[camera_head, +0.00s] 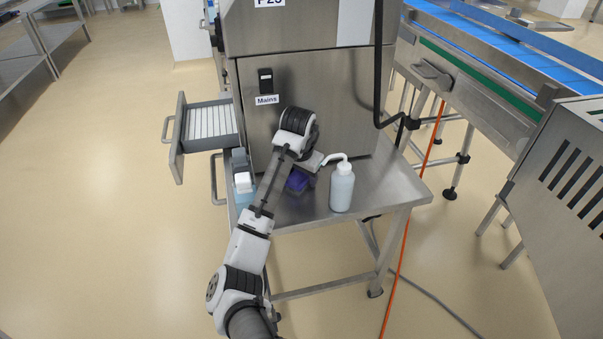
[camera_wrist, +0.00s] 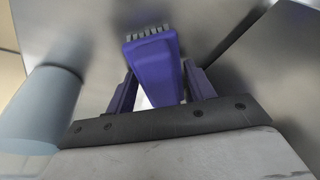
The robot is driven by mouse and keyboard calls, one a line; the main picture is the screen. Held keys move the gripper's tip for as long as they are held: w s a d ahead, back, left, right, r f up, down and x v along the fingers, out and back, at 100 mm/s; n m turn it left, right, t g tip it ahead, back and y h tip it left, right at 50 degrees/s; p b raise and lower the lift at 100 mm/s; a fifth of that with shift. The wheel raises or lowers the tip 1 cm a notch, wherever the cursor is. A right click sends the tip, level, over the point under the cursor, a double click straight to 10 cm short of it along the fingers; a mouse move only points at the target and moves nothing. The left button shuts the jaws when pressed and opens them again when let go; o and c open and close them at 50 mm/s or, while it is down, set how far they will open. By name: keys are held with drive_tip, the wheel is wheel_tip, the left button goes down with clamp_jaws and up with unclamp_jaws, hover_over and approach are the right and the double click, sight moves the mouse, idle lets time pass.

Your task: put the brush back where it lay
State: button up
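The purple brush (camera_wrist: 157,68) shows in the wrist view with its short grey bristles at the top. It lies between the two fingers of my gripper (camera_wrist: 160,78), one on each side. My gripper looks shut on it, though a small bright gap shows beside the left finger. In the head view, my gripper (camera_head: 304,178) is low over the steel table (camera_head: 385,186), in front of the machine. A purple patch of the brush (camera_head: 296,183) shows below my wrist. Whether the brush touches the table is hidden.
A white wash bottle (camera_head: 342,190) with a bent spout stands close on the right; a pale blue-grey cylinder (camera_wrist: 42,110) is near in the wrist view. An open drawer (camera_head: 208,125) juts out left.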

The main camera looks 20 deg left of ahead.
drive_tip(key=shift+o, duration=1.1)
drive_tip(key=shift+r, duration=0.1)
drive_tip(key=p+v, duration=0.2)
drive_tip(key=v, duration=1)
drive_tip(key=shift+r, duration=0.1)
